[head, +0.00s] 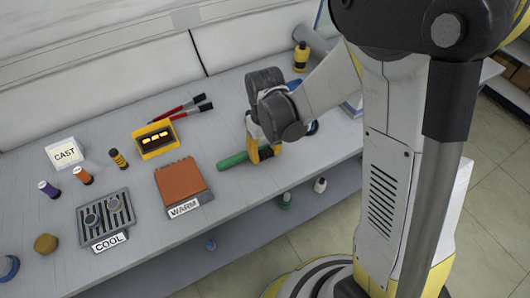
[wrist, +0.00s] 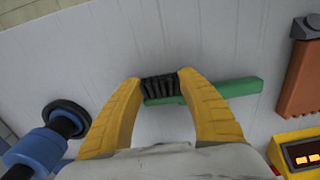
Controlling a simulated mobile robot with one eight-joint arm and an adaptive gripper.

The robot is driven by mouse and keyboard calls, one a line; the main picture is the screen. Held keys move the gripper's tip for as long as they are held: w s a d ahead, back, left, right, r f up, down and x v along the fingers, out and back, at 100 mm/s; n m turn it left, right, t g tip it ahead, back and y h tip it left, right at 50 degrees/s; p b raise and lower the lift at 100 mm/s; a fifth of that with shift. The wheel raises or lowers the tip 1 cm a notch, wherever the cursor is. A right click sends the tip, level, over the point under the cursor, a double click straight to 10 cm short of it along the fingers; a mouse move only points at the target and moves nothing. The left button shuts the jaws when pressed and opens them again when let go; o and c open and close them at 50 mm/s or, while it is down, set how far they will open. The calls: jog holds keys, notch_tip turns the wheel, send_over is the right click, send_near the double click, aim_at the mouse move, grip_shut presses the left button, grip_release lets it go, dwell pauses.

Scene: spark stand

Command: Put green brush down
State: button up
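The green brush (head: 233,160) is at the table surface near the front edge, its handle reaching left in the head view. In the wrist view, the handle of the green brush (wrist: 240,87) reaches right past my right finger, and its black bristles (wrist: 160,87) face the camera. My gripper (head: 265,152) is at the bristle end. In the wrist view, the yellow fingers of my gripper (wrist: 160,82) meet both ends of the bristle block, with no clear gap. Whether the brush touches the table is hard to see.
On the table (head: 120,135) are the WARM block (head: 181,181), COOL rack (head: 103,217), glowing yellow box (head: 155,139), red-handled tool (head: 183,108), CAST sign (head: 66,153) and several small bottles. A blue-and-black object (wrist: 45,140) lies beside my gripper. Bare table surrounds the brush.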

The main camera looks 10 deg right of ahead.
jog(key=o, duration=0.3)
notch_tip(320, 180, up, 13)
jog(key=p, duration=0.5)
jog(key=s+d+r+m+t, duration=0.3)
jog(key=s+d+r+t, duration=0.4)
jog(key=s+r, duration=0.4)
jog(key=shift+d+r, duration=0.25)
jog(key=shift+d, duration=0.05)
jog(key=shift+c, duration=0.2)
dwell(0.5)
